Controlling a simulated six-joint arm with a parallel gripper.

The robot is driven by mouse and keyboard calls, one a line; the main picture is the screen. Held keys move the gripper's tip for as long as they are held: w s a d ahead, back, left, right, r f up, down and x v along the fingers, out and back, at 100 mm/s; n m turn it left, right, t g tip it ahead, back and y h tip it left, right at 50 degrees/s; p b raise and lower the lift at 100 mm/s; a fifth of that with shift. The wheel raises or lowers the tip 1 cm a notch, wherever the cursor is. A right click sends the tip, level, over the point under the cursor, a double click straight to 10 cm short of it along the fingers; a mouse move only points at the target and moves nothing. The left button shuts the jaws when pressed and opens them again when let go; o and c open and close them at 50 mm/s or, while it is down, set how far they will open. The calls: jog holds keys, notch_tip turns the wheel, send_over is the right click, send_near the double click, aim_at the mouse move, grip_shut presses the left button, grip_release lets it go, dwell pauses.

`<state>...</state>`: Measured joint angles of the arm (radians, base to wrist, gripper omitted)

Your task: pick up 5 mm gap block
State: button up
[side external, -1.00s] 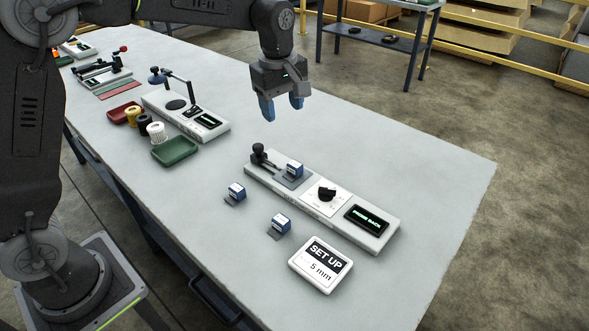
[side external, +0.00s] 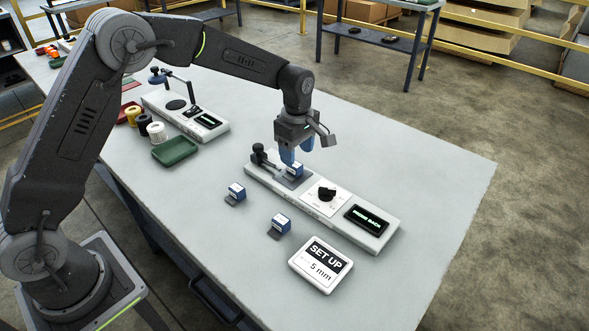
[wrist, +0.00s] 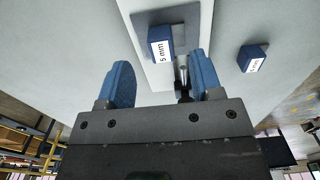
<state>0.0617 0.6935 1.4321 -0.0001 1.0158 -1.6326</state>
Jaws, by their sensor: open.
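The 5 mm gap block (side external: 296,171) is a small blue block with a white label, sitting on the grey plate of the long white fixture (side external: 334,215). In the wrist view the block (wrist: 161,42) reads "5 mm" and lies ahead of the fingertips, between their lines. My gripper (side external: 297,152) is pointed down just above the block, its blue fingers apart and holding nothing. In the wrist view my gripper (wrist: 158,70) is open. In the side view the fingers partly cover the block's top. Contact is not visible.
Two similar blocks, one farther left (side external: 236,191) and one nearer (side external: 280,225), stand on the table. The fixture has a black lever (side external: 259,153), a dial (side external: 326,195) and a lit display (side external: 367,218). A sign (side external: 321,265) reads "SET UP 5 mm". A green tray (side external: 175,151) lies left.

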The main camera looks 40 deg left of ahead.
aim_at(293, 171)
jog(key=shift+a+f, duration=0.1)
jog(key=shift+f, duration=2.25)
grip_shut()
jog(key=shift+r, duration=0.1)
jog(key=shift+r, duration=0.1)
